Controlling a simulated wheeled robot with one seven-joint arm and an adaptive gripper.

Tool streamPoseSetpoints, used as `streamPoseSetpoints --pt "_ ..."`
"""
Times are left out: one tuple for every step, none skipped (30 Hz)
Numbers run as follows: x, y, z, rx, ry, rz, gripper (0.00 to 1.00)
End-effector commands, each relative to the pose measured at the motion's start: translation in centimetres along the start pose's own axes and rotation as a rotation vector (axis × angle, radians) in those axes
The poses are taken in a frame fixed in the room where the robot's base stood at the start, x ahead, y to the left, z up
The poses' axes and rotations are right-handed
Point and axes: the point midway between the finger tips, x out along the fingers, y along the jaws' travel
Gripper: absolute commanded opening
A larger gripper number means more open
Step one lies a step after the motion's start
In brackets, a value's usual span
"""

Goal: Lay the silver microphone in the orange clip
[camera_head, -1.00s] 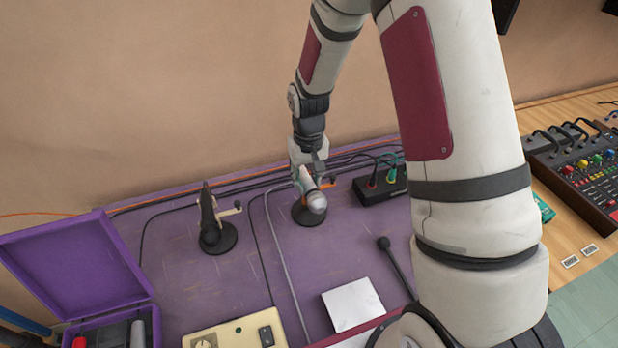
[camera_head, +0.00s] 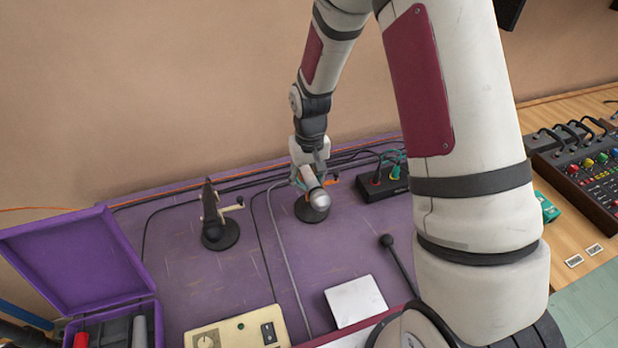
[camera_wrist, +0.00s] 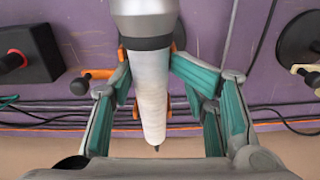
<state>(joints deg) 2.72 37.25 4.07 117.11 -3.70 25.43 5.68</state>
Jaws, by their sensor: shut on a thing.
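The silver microphone (camera_head: 320,200) has a pale tapered body and a dark band, and its head points towards the head camera. My gripper (camera_head: 306,176) is shut on its body. In the wrist view the microphone (camera_wrist: 150,85) runs down the middle between my gripper's (camera_wrist: 150,72) green-padded fingers. The orange clip (camera_head: 332,183) is on a round black base (camera_head: 311,211), right behind and below the microphone. Bits of the clip (camera_wrist: 135,113) show beside the microphone in the wrist view. The microphone hides most of it, so I cannot tell whether they touch.
A second stand (camera_head: 220,235) with a cream clip is to the left. A black box with coloured plugs (camera_head: 383,184) is close on the right. A black mallet-like thing (camera_head: 387,241) and a white pad (camera_head: 356,301) lie nearer. An open purple case (camera_head: 75,262) is at left.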

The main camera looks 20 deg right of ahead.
Motion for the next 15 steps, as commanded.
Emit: streamPoseSetpoints --pt "0.78 1.63 0.3 0.013 -0.012 0.017 0.0" --pt "0.83 1.64 0.3 0.013 -0.012 0.017 0.0" --pt "0.89 1.66 0.31 0.013 -0.013 0.017 0.0" --pt "0.92 1.67 0.32 0.013 -0.013 0.017 0.0" --pt "0.95 1.68 0.32 0.013 -0.013 0.017 0.0" --pt "0.97 1.69 0.33 0.013 -0.013 0.017 0.0" --pt "0.97 1.69 0.34 0.013 -0.013 0.017 0.0" --pt "0.97 1.69 0.35 0.013 -0.013 0.017 0.0" --pt "0.96 1.69 0.36 0.012 -0.014 0.017 0.0" --pt "0.95 1.69 0.37 0.012 -0.014 0.017 0.0" --pt "0.95 1.69 0.37 0.012 -0.014 0.017 0.0" --pt "0.94 1.69 0.38 0.012 -0.014 0.017 0.0" --pt "0.94 1.69 0.39 0.012 -0.014 0.017 0.48" --pt "0.94 1.67 0.4 0.012 -0.015 0.017 0.55" --pt "0.92 1.65 0.4 0.012 -0.015 0.016 0.64"
